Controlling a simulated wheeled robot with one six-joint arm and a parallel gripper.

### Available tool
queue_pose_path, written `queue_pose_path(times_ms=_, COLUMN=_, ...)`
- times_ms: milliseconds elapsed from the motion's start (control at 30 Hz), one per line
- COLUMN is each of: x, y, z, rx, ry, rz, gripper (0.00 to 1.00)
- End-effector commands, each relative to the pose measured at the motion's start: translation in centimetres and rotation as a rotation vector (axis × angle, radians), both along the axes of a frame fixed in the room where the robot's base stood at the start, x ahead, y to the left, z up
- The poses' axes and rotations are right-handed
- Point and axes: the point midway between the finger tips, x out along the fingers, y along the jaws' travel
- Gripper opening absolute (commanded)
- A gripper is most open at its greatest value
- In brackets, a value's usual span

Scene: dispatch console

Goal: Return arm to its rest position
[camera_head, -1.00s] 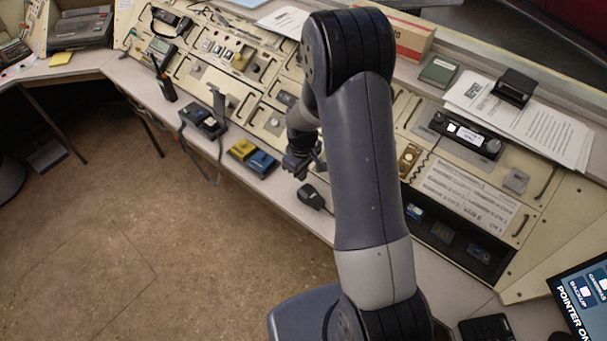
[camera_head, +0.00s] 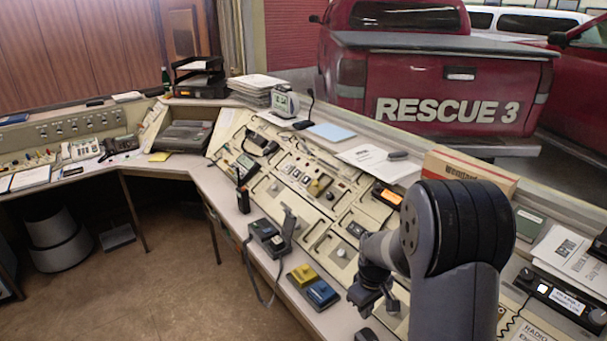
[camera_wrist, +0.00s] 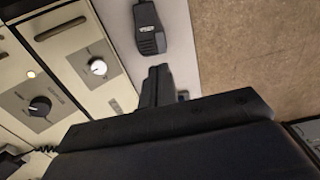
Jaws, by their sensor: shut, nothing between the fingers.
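My arm rises at the right of the head view and reaches over the sloping console (camera_head: 318,232). My gripper (camera_head: 372,300) hangs beside the lower edge of the console, near the front ledge, and looks small and partly dark there. In the wrist view its fingers (camera_wrist: 157,86) are together with nothing between them. A black hand microphone (camera_wrist: 148,28) lies on the pale ledge just beyond the fingertips, apart from them in the picture. In the head view only the top of the microphone (camera_head: 366,334) shows at the bottom edge.
A yellow box (camera_head: 304,275) and a blue box (camera_head: 321,293) sit on the ledge left of my gripper. A black device (camera_head: 268,237) with a strap stands farther left. A cardboard box (camera_head: 468,172) is behind my arm. The brown floor (camera_head: 180,285) at left is open.

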Motion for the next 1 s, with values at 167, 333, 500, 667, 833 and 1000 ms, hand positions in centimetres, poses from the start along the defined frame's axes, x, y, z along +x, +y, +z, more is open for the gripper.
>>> queue_pose_path(times_ms=167, x=0.1, y=0.0, z=2.8, rx=0.000, ry=-0.005, rz=0.000, gripper=0.00)
queue_pose_path(times_ms=333, x=0.0, y=0.0, z=4.4, rx=0.000, ry=-0.002, rz=0.000, gripper=0.00)
queue_pose_path(times_ms=500, x=0.0, y=0.0, z=4.9, rx=0.000, ry=0.000, rz=0.000, gripper=0.00)
queue_pose_path(times_ms=667, x=0.0, y=0.0, z=4.9, rx=0.000, ry=0.000, rz=0.000, gripper=0.00)
queue_pose_path(times_ms=833, x=0.0, y=0.0, z=4.8, rx=0.000, ry=0.000, rz=0.000, gripper=0.00)
queue_pose_path(times_ms=1000, x=0.0, y=0.0, z=3.8, rx=0.000, ry=0.003, rz=0.000, gripper=0.00)
